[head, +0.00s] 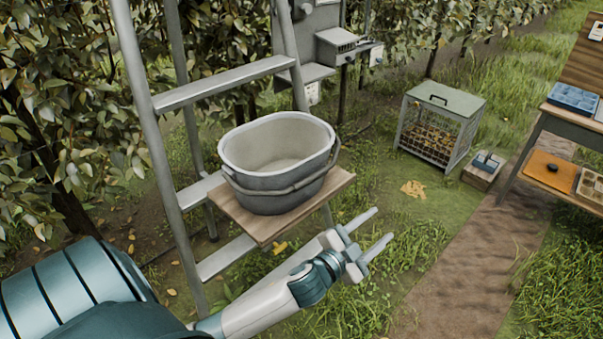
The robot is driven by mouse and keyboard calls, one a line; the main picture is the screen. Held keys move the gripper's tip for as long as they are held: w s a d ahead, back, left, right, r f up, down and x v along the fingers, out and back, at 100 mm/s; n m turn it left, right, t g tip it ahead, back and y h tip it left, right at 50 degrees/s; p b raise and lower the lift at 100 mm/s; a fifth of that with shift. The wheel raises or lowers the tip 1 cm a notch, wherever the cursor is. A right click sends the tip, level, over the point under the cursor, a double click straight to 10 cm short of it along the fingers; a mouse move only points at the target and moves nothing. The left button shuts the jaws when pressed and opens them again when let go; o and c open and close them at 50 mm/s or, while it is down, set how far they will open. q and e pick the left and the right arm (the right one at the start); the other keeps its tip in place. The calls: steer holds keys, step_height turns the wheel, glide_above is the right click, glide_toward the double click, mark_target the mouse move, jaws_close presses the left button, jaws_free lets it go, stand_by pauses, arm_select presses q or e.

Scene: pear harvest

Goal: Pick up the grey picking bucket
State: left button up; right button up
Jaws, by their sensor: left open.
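The grey picking bucket (272,187) stands upright on a small wooden board (334,188) fixed to the ladder. It looks empty inside. Its handle (285,189) hangs down across the front side of the bucket. My left gripper (383,232) is open and empty, to the right of the bucket and lower in the picture. Its two fingers point to the upper right, away from the bucket, and do not touch it. My right gripper is not in view.
A grey ladder (147,118) rises beside the bucket, against leafy trees. A grey box on a post (336,47) stands behind. A wire cage with a green lid (445,97) stands on the grass. A table (567,123) with trays is at the right.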

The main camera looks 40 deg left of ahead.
arm_select(q)
steer(key=w+d+r+m+t+h, duration=0.1)
steer(key=d+r+m+h, duration=0.2)
steer(key=r, duration=0.3)
steer(key=w+d+r+m+t+h, duration=0.1)
steer(key=d+r+m+h, duration=0.15)
steer(key=r, duration=0.45)
steer(key=s+d+r+m+g+h, duration=0.45)
steer(key=m+g+h, duration=0.2)
steer(key=m, duration=0.35)
steer(key=s+d+r+m+g+h, duration=0.45)
steer(key=r+m+g, duration=0.2)
steer(key=m, duration=0.45)
steer(key=a+f+m+g+y, duration=0.4)
steer(key=a+f+m+y, duration=0.25)
steer(key=a+y, duration=0.35)
steer(key=a+r+n+y, duration=0.3)
steer(key=a+y, duration=0.6)
steer(key=a, duration=1.3)
steer(key=shift+w+a+r+t+y+p, duration=0.15)
steer(key=shift+w+r+t+y+p, duration=0.2)
steer(key=shift+r, duration=0.25)
steer(key=shift+f, duration=0.1)
